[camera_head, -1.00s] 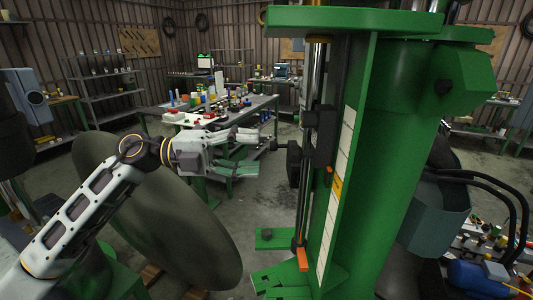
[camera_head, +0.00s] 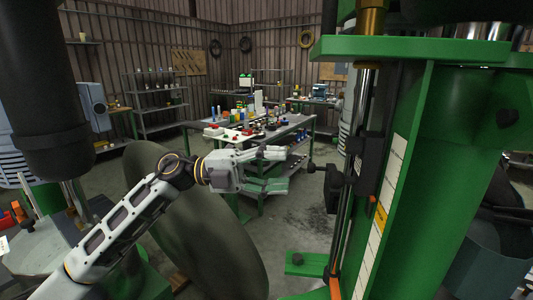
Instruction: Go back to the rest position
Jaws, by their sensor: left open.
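My left gripper (camera_head: 277,170) is at the end of the arm that comes in from the lower left. Its fingers point right and stand apart, with nothing between them. The green disperser column (camera_head: 440,180) stands to the right of it. A black knob-like part (camera_head: 328,182) on the column's rail is just right of the fingertips in the picture, with a gap between them. My right gripper is not in view.
A work table (camera_head: 290,126) with several bottles and parts stands behind the gripper. A large dark rounded body (camera_head: 205,235) lies below my left arm. A dark cylinder (camera_head: 45,100) hangs at the upper left. Open floor (camera_head: 295,225) shows between table and column.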

